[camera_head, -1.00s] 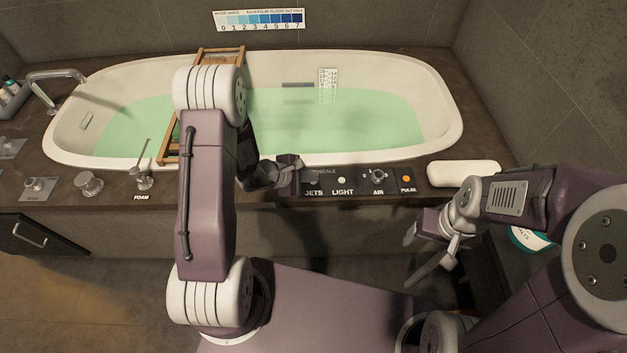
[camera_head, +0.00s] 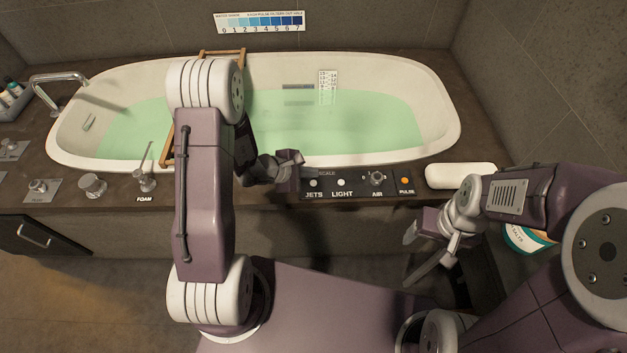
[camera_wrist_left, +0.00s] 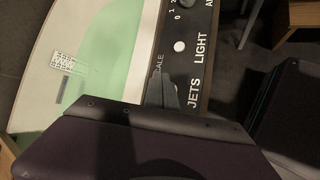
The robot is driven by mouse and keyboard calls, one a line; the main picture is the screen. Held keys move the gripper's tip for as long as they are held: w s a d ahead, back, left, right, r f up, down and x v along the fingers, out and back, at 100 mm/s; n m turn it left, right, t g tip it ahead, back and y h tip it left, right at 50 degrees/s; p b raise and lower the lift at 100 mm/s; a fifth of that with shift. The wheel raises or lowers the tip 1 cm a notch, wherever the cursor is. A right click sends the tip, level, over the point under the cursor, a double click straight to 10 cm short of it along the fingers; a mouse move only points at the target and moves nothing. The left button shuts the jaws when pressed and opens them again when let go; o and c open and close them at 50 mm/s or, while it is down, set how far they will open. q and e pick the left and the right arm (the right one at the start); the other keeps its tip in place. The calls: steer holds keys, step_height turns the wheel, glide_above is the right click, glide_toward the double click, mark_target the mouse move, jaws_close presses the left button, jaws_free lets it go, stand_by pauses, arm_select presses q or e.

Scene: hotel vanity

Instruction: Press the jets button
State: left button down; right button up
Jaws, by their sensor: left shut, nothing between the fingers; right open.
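The jets button (camera_head: 313,183) is a small pale round button above the word JETS on the black control panel (camera_head: 328,194) at the tub's front edge. My left gripper (camera_head: 314,173) is shut and empty, its tips just behind and above the jets button in the head view. In the left wrist view the shut fingers (camera_wrist_left: 168,92) point over the panel beside the JETS label (camera_wrist_left: 194,93). The jets button is hidden there, and contact cannot be told. My right gripper (camera_head: 412,258) is open and empty, in front of the tub deck at the right.
The light button (camera_head: 341,182), air knob (camera_head: 376,178) and orange pulse button (camera_head: 405,181) sit to the right on the panel. A white rolled cushion (camera_head: 460,176) lies beyond them. The tub (camera_head: 440,145) holds green water, with a wooden tray (camera_head: 168,148) across it.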

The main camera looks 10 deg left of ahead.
mark_target(311, 184)
arm_select(q)
step_height(311, 184, up, 3)
steer(key=shift+r+p, duration=0.15)
steer(key=shift+p, duration=0.65)
